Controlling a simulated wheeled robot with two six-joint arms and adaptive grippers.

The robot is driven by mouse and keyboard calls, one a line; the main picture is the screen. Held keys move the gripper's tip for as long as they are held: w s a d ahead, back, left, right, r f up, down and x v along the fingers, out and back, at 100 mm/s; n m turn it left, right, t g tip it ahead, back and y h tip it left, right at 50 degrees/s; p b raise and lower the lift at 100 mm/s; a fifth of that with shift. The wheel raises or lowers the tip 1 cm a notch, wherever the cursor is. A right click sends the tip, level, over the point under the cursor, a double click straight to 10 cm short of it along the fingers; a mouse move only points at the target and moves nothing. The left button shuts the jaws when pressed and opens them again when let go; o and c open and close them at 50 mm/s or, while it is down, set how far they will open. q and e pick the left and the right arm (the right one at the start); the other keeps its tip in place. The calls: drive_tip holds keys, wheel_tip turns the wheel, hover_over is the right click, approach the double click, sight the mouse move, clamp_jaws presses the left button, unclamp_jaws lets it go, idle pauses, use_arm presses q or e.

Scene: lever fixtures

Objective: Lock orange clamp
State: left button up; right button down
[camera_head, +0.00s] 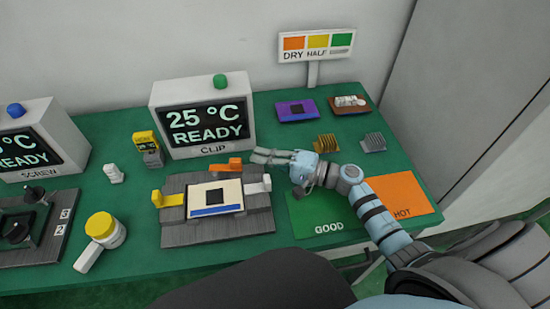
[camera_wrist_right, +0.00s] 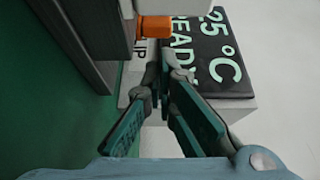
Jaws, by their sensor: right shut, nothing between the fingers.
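The orange clamp (camera_head: 226,167) is at the back edge of the grey clip fixture (camera_head: 176,235), its bar lying roughly sideways. It also shows at the top of the right wrist view (camera_wrist_right: 153,27). The fixture holds a white and blue board (camera_head: 229,198) with a black square, between a yellow clamp (camera_head: 168,200) and a white clamp (camera_head: 258,186). My right gripper (camera_head: 257,156) is shut and empty, its fingertips close to the right of the orange clamp. I cannot tell whether they touch it. In the right wrist view the fingertips (camera_wrist_right: 160,64) are together. My left gripper is out of view.
The CLIP display box (camera_head: 172,147) stands right behind the fixture, near my right fingers. Green GOOD (camera_head: 325,215) and orange HOT (camera_head: 402,192) areas lie right.

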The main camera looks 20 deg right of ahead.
drive_tip(key=shift+x, duration=1.95)
drive_tip(key=shift+s+f, duration=0.15)
drive_tip(key=shift+s, duration=0.45)
